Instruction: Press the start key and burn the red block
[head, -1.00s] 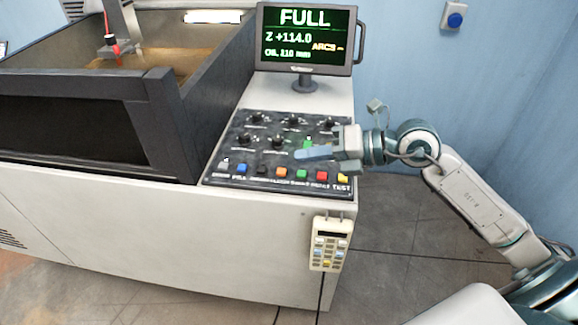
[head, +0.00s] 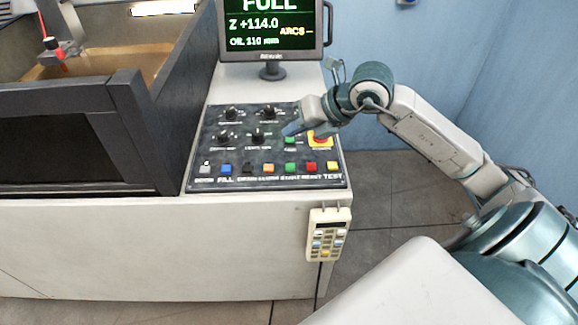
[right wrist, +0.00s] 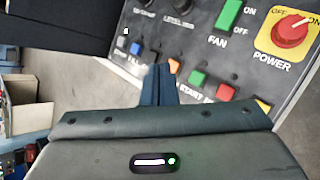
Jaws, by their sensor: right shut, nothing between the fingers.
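A row of square keys lies along the front of the dark control panel (head: 196,142). The green key (head: 290,168), whose small label seems to read START, sits between an orange and a red key; it also shows in the right wrist view (right wrist: 197,80). My right gripper (head: 289,129) is shut and empty above the panel, behind the key row and near the green fan switch (head: 290,140). Its closed fingers show in the right wrist view (right wrist: 159,84). A small red piece (head: 51,43) hangs on the electrode head over the tank; I cannot tell a separate red block. My left gripper is out of view.
The monitor (head: 271,55) reads FULL, Z +114.0 and ARCS. The red power knob (head: 320,138) is just right of my right fingers. The dark tank wall (head: 120,120) rises left of the panel. A keypad pendant (head: 328,235) hangs on the cabinet front.

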